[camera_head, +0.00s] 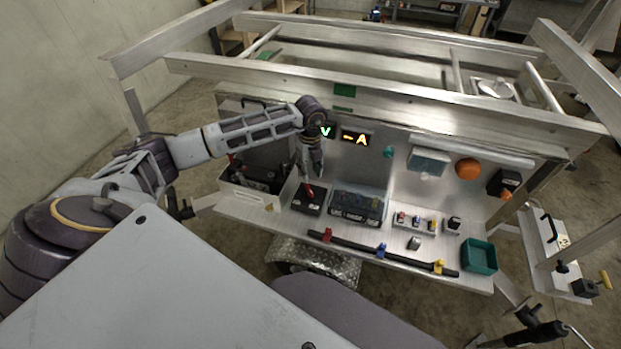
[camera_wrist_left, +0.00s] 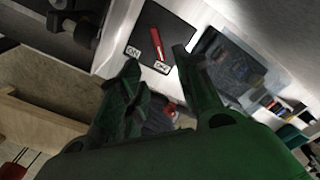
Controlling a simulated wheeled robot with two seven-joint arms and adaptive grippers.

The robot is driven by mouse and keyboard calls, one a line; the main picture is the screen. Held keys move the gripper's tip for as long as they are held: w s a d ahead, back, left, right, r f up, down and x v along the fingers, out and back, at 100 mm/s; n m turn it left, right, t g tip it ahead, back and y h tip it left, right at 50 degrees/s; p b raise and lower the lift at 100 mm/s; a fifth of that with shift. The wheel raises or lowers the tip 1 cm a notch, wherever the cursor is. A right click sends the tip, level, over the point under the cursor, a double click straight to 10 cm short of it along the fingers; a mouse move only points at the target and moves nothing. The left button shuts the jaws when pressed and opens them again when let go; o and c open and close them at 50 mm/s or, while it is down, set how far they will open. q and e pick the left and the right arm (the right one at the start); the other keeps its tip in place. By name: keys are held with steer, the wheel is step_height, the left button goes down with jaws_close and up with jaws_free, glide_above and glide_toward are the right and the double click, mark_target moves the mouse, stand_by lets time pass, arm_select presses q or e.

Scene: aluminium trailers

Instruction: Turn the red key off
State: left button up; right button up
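The red key (camera_head: 309,190) stands on a small black switch box (camera_head: 303,207) at the left of the trailer's metal shelf. In the left wrist view the red key (camera_wrist_left: 157,44) lies across the black plate (camera_wrist_left: 178,29), its lower end close to the right one of two white labels, which seem to read ON and OFF. My left gripper (camera_head: 312,168) is just above the key, pointing down. In the wrist view its green fingers (camera_wrist_left: 156,60) are apart, with the key showing between and beyond the tips; I see no clear contact.
A dark battery (camera_head: 357,204) sits right of the box, then small coloured switches (camera_head: 416,222) and a teal bin (camera_head: 479,257). A black bar (camera_head: 400,258) with coloured clamps runs along the front edge. Lit displays (camera_head: 357,138) and an orange dome (camera_head: 468,169) are on the panel behind.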

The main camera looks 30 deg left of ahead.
arm_select(q)
steer(key=shift+r, duration=1.05)
steer(key=shift+d, duration=0.1)
